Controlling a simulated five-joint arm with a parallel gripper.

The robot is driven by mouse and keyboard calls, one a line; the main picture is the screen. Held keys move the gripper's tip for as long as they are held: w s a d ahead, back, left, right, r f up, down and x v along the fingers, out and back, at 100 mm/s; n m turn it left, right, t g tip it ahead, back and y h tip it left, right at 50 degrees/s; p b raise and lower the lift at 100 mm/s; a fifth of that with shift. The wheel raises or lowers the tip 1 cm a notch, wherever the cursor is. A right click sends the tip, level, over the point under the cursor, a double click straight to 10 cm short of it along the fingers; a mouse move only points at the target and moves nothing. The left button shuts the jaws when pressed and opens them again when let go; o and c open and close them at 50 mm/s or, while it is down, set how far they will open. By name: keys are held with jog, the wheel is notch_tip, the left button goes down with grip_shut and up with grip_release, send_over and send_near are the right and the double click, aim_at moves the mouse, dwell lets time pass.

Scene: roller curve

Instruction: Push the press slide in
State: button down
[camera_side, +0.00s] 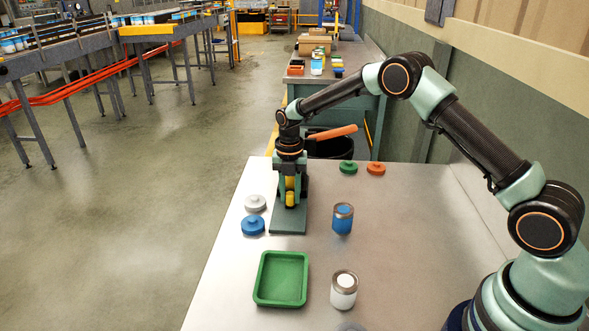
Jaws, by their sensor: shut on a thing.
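The press stands at the left far part of the grey work table, on a dark green base plate (288,222). Its yellow press slide (290,198) shows low at the front of the press, above the plate. My gripper (290,180) points straight down over the press and is shut on the slide. The fingers overlap the press body, so the exact contact is hard to see.
A white lid (255,203) and a blue lid (253,225) lie left of the press. A blue-labelled can (343,218), a white-labelled can (344,290) and a green tray (281,279) stand nearer. A green lid (348,168) and an orange lid (376,169) lie at the far edge.

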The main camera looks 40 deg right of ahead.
jog(key=shift+w+d+r, duration=0.1)
jog(key=shift+w+d, duration=0.7)
jog(key=shift+w, duration=0.05)
jog(key=c, duration=0.6)
grip_release()
jog(key=shift+d, duration=0.1)
notch_tip(320, 180, up, 12)
jog(key=shift+s, duration=0.1)
jog(key=shift+r, duration=0.1)
